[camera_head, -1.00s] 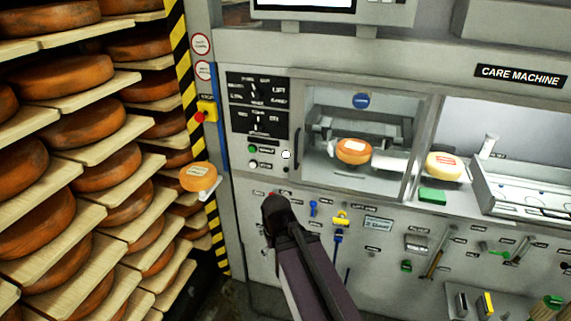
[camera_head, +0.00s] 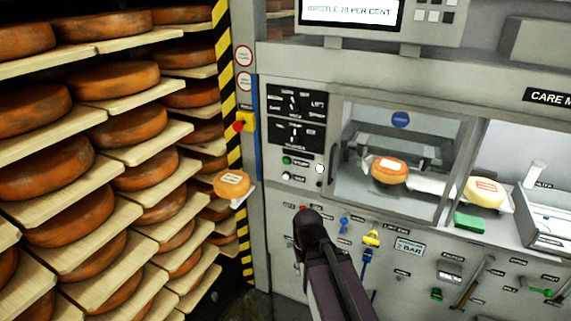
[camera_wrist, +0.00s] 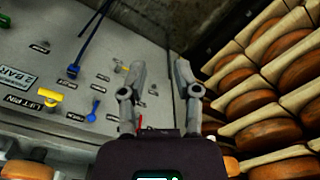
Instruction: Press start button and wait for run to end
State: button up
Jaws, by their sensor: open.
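The control panel (camera_head: 297,108) is on the front of the care machine, left of its window. A green button (camera_head: 287,160) sits low on this panel, with a small label beside it that looks like START. A white button (camera_head: 286,176) is just below it. My gripper (camera_head: 308,218) is below the panel and apart from the buttons; its fingers are hard to make out there. In the wrist view my gripper (camera_wrist: 159,72) is open and empty, facing the machine's lower front. The buttons are not clear in the wrist view.
An orange cheese wheel (camera_head: 389,169) is behind the window; a yellow one (camera_head: 486,191) lies right. Another wheel (camera_head: 231,184) sits by the striped post. Shelves of cheese wheels (camera_head: 48,168) fill the left. A red stop button (camera_head: 239,126) is nearby. The screen (camera_head: 350,12) reads BRISTLE 70 PER CENT.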

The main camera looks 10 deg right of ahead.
grip_shut()
dwell(1.0)
